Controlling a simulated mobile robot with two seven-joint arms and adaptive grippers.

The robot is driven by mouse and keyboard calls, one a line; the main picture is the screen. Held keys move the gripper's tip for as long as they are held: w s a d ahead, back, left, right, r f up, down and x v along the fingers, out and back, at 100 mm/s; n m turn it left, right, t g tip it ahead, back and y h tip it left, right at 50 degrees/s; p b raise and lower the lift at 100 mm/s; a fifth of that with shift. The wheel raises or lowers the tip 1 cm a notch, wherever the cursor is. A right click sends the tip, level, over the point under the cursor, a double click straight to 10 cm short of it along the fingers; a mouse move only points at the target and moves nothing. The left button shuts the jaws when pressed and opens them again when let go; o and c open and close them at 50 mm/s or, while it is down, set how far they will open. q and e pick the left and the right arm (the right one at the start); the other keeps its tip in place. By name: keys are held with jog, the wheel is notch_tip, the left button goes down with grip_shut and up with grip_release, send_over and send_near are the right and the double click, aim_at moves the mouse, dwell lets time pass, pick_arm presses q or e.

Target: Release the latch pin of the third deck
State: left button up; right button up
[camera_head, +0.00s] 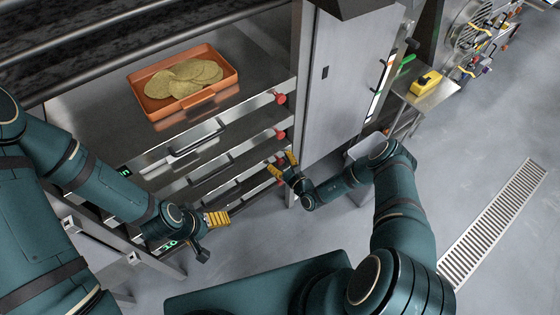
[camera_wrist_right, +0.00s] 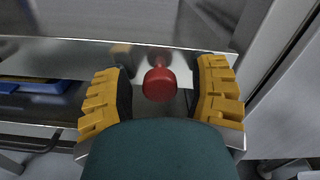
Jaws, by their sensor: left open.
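A stack of steel decks fills the upper left of the head view, with red latch pins down its right edge. The top pin (camera_head: 281,98) and the second pin (camera_head: 280,134) are in plain sight. My right gripper (camera_head: 284,165) is at the right edge of a lower deck and largely hides the pin there. In the right wrist view a red pin (camera_wrist_right: 159,84) with a round head stands between the fingers of my right gripper (camera_wrist_right: 163,92). The fingers are open, with a gap on both sides of it. My left gripper (camera_head: 217,218) is open and empty by the lower deck fronts.
An orange tray (camera_head: 149,108) of round yellowish chips rests on the top deck. A tall grey cabinet panel (camera_head: 340,95) stands just right of the decks. A blue object (camera_wrist_right: 30,84) lies inside the deck in the wrist view. The floor at the right is clear around a drain grate (camera_head: 492,222).

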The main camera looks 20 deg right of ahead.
grip_shut()
jog(key=shift+p+v, duration=0.5)
jog(key=shift+v, duration=0.65)
jog(key=shift+o, duration=1)
grip_release()
jog(key=v, duration=1.2)
